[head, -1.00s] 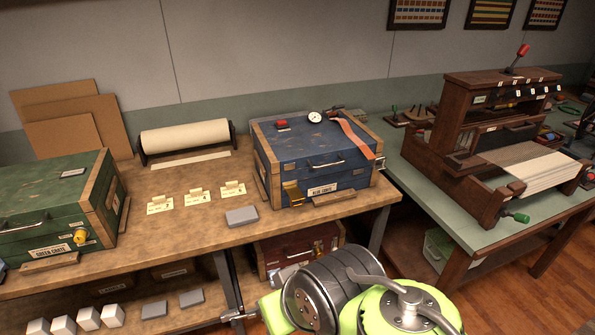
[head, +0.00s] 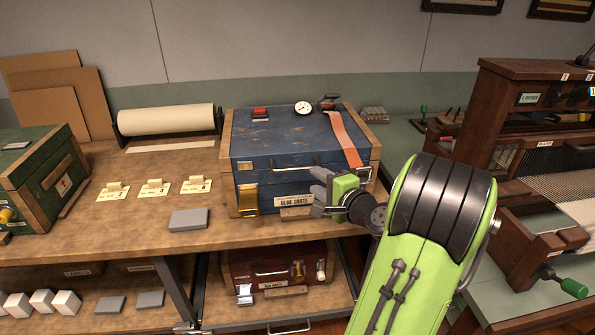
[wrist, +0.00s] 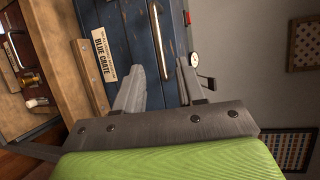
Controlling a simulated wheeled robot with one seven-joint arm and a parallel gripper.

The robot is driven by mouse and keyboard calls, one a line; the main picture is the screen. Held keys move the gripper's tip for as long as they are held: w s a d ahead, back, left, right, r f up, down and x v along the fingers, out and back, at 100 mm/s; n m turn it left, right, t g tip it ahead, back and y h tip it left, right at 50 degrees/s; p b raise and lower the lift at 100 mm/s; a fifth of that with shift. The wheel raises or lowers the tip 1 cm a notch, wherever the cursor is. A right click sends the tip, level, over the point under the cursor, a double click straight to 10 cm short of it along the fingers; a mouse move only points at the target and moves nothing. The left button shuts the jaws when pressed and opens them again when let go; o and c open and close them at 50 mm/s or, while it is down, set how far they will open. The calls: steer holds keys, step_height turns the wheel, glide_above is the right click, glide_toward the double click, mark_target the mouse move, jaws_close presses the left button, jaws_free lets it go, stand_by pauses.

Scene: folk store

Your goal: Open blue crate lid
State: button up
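The blue crate (head: 262,172) stands on the wooden bench with its lid (head: 285,135) closed. Its front has a thin metal handle (head: 291,168), a brass latch (head: 248,198) at the left and a "BLUE CRATE" label. The handle also shows in the wrist view (wrist: 159,40). An orange strap (head: 345,138) lies over the lid's right side. My gripper (head: 318,192) is in front of the crate's front face, right of centre, and covers part of it.
A red block (head: 260,113), a round dial (head: 303,108) and a dark clamp-like tool (head: 328,103) are on or behind the lid's top. A grey block (head: 188,220) lies left of the crate. A red crate (head: 278,270) is on the shelf below. A loom (head: 540,140) stands at the right.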

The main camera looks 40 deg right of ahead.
mark_target(299, 170)
steer(key=x, duration=1)
steer(key=shift+s, duration=0.1)
jaws_close()
